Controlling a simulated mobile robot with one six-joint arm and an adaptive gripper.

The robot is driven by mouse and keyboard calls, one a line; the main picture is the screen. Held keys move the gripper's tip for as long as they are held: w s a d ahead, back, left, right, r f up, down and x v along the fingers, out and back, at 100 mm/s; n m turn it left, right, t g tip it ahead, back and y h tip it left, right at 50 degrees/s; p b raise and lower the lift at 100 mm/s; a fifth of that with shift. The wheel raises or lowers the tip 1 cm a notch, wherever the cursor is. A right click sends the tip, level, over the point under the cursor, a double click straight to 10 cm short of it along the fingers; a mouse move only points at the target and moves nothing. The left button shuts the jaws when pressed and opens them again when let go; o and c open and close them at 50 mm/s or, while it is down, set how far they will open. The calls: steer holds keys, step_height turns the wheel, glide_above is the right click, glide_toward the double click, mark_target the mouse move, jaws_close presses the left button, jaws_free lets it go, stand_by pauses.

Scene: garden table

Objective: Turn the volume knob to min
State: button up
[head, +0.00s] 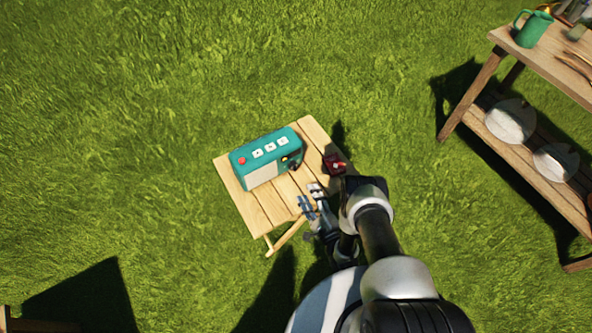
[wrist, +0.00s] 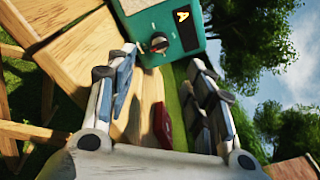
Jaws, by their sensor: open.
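A teal radio (head: 266,158) with a pale front stands on the small wooden table (head: 240,205). Its top carries a red button and three white buttons. A dark round knob (head: 293,166) is on its right end. In the wrist view the radio (wrist: 146,7) is at the top, with the knob (wrist: 158,43) below a dark panel bearing a yellow "A". My gripper (head: 309,195) is open and empty, near the knob end of the radio. In the wrist view the knob shows just beyond the open fingertips (wrist: 163,60), apart from them. I cannot read the knob's setting.
A small red object (head: 334,163) lies at the table's right edge; it shows between the fingers in the wrist view (wrist: 162,125). A wooden shelf table (head: 530,165) with a green mug (head: 533,29) stands at the right. Open grass lies left of the small table.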

mark_target(295, 170)
steer(key=b+x, duration=0.3)
steer(key=x, duration=0.8)
steer(key=shift+w+a, duration=0.15)
steer(key=shift+w, duration=0.05)
steer(key=shift+c, duration=0.3)
steer(key=c, duration=1)
steer(key=n, duration=0.4)
steer(key=shift+f, duration=0.15)
steer(key=shift+n+y, duration=0.5)
steer(key=shift+n, duration=1.7)
